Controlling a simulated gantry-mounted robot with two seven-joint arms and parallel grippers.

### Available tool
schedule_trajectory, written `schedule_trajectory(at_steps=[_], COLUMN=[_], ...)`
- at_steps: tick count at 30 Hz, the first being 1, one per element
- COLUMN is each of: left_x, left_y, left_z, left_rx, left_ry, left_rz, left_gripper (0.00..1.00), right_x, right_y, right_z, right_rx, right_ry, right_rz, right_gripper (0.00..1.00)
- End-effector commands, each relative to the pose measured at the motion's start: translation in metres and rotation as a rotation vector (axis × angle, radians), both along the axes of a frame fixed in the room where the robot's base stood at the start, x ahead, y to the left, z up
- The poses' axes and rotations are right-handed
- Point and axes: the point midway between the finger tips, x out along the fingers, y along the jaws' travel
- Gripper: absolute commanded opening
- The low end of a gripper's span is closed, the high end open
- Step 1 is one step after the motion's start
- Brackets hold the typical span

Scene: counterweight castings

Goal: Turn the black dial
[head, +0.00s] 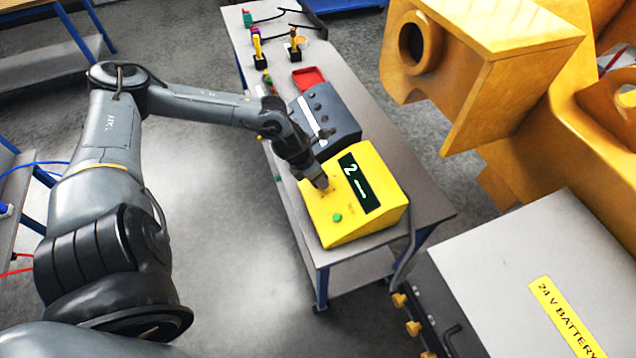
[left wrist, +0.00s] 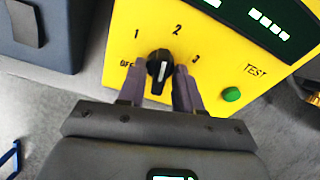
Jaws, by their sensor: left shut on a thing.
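The black dial (left wrist: 158,57) is on the yellow box's sloped face, ringed by the labels OFF, 1, 2 and 3. It has a white mark; I cannot tell for sure which label it points to. My left gripper (left wrist: 161,72) is shut on the dial, one finger on each side. In the head view my left gripper (head: 320,183) reaches down to the yellow box (head: 322,219) and hides the dial. The box's dark display (head: 359,183) shows a "2" and a short bar. My right gripper is not in view.
A green TEST button (left wrist: 232,94) is right of the dial. A dark grey box (head: 340,118) stands right behind the yellow box on the table (head: 430,208). A red tray (head: 308,77) and small tools are farther back. A battery cabinet (head: 520,260) and large yellow castings (head: 500,60) are at the right.

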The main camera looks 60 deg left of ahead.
Motion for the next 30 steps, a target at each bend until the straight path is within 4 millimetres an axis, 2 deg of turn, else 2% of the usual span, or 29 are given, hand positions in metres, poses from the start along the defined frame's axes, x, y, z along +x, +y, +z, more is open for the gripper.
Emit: schedule_trajectory(at_steps=[1,10,29,30], left_x=[0.0,0.0,-0.001,-0.001], left_y=[0.0,0.0,0.0,0.0], left_z=[-0.004,-0.002,-0.001,-0.001], left_rx=[0.017,0.089,0.113,0.113], left_ry=[-0.002,-0.01,-0.011,-0.011], left_rz=[-0.03,-0.159,-0.2,-0.2], left_gripper=[0.04,0.04,0.04,0.39], right_x=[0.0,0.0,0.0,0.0], right_y=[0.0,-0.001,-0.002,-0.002], right_z=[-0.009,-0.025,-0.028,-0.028], right_rx=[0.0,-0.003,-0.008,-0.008], right_ry=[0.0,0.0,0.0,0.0], right_rz=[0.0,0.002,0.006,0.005], right_gripper=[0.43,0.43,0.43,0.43])
